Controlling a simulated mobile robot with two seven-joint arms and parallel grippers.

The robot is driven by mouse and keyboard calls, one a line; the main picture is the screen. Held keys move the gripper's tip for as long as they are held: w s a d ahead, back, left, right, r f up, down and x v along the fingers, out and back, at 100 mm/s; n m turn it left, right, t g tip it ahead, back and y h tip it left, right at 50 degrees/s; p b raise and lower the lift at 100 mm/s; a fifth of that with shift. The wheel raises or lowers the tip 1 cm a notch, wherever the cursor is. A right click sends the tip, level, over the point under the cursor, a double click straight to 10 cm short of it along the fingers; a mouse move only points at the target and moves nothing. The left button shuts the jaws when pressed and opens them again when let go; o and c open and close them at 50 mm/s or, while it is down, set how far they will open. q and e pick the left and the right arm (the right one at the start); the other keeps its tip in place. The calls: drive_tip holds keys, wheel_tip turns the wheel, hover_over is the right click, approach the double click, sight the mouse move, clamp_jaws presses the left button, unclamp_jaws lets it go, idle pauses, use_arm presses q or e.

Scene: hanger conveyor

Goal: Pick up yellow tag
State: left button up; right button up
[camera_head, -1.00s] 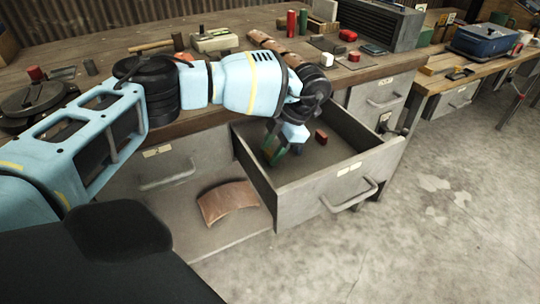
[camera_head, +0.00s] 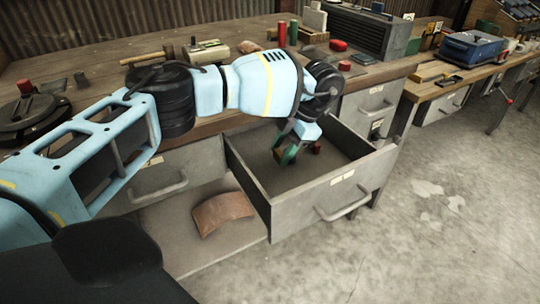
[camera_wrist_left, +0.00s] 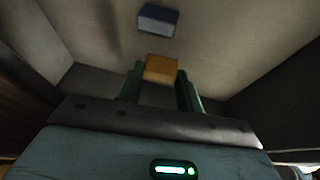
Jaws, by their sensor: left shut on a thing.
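My left gripper (camera_head: 285,156) reaches down into the open grey drawer (camera_head: 322,204). In the left wrist view its green fingers (camera_wrist_left: 160,84) stand on either side of a yellow-orange block (camera_wrist_left: 160,68), which I take for the yellow tag. The gripper is shut on it. In the head view the tag is hidden or too small to tell. A reddish block (camera_head: 315,148) lies in the drawer just right of the fingers. My right gripper is not in view.
A blue-grey block (camera_wrist_left: 158,19) lies beyond the tag in the left wrist view; I cannot tell whether it is the reddish one. Drawer walls surround the gripper. A curved brown sheet (camera_head: 222,213) lies left of the drawer. Several items crowd the wooden bench (camera_head: 97,77).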

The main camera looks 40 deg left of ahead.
use_arm(q)
drive_tip(key=w+d+r+b, duration=0.5)
drive_tip(key=w+d, duration=0.2)
idle(0.5)
drive_tip(key=shift+r, duration=0.15)
